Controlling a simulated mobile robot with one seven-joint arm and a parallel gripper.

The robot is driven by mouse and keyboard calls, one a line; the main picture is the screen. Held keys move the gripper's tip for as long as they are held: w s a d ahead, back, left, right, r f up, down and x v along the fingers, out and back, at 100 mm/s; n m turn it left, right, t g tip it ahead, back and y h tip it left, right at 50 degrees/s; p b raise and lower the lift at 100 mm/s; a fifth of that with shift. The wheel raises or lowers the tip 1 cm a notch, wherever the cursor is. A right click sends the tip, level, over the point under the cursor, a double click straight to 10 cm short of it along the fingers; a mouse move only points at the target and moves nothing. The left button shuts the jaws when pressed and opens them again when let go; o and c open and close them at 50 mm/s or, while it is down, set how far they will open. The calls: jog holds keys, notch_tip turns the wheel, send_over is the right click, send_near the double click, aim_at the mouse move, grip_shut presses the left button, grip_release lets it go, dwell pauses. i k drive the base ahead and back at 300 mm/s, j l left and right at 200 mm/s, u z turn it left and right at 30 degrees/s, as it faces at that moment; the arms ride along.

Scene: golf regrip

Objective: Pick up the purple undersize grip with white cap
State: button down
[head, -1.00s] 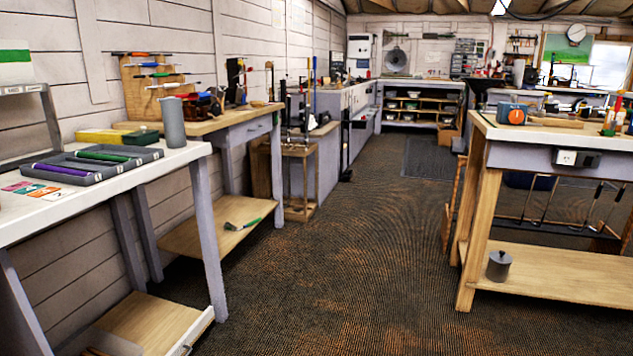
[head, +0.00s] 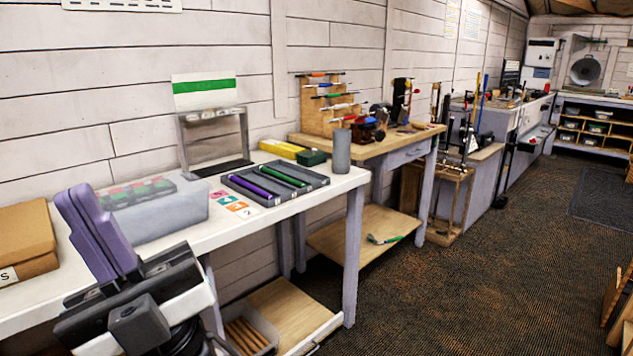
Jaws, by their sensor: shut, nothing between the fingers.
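A purple grip (head: 252,186) lies in the left compartment of a grey tray (head: 322,181) on the white-topped bench; a small pale spot shows at its near end, too small to tell for sure as a white cap. A green grip (head: 284,175) lies beside it to the right. My gripper (head: 84,208), with purple fingers, is at the lower left in front of the bench, well to the left of the tray. Its fingers are together and hold nothing.
A clear bin (head: 165,215) with coloured items stands left of the tray, and a cardboard box (head: 25,240) is at the far left. Coloured cards (head: 236,205) lie before the tray.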

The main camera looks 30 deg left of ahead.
aim_at(232, 178)
jog(key=u, duration=1.7)
jog(key=i+l+u, duration=0.1)
jog(key=i+l, duration=0.25)
jog(key=l, duration=0.25)
jog(key=i+l+u, duration=0.25)
jog(key=l, duration=0.4)
jog(key=i+l+u, duration=0.1)
jog(key=i+l, duration=0.25)
jog(key=l, duration=0.35)
jog(key=i+l+u, duration=0.2)
jog(key=i+l, duration=0.25)
jog(key=l, duration=0.1)
